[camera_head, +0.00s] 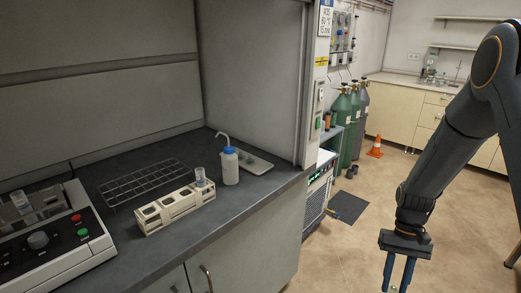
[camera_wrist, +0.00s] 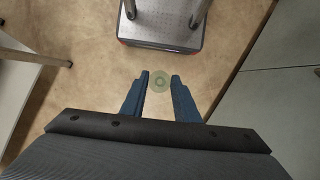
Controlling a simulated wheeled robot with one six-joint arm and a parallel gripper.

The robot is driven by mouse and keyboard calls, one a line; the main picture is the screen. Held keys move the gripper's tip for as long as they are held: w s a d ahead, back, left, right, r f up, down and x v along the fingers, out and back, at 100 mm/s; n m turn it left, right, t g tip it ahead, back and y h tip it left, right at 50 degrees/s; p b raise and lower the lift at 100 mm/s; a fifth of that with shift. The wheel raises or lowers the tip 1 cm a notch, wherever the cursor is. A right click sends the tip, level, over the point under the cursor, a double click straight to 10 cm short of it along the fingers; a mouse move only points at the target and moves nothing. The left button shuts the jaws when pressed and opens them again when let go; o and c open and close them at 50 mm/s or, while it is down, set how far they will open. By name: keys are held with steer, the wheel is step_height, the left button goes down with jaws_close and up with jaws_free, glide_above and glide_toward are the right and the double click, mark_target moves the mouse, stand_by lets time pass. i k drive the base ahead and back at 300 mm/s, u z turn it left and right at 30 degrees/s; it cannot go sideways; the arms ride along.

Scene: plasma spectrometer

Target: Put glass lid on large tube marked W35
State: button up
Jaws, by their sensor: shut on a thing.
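My gripper (camera_wrist: 160,84) has its two blue fingers closed around a small round, see-through greenish glass lid (camera_wrist: 161,80), held near the fingertips. In the head view my gripper (camera_head: 399,278) hangs low at the right, pointing down over the floor, well away from the bench; the lid cannot be made out there. A clear tube with a pale label (camera_head: 200,177) stands upright in the far right end of a cream rack (camera_head: 178,208). Another clear tube (camera_head: 21,202) stands in the machine at the left. The markings on both tubes are too small to read.
The dark bench (camera_head: 175,233) also holds a wire rack (camera_head: 143,182), a blue-capped wash bottle (camera_head: 230,165), a white tray (camera_head: 256,163) and a control machine (camera_head: 50,241). The floor below my gripper looks open.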

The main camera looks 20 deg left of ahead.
mark_target(17, 194)
steer(key=k, duration=0.15)
steer(key=u, duration=0.85)
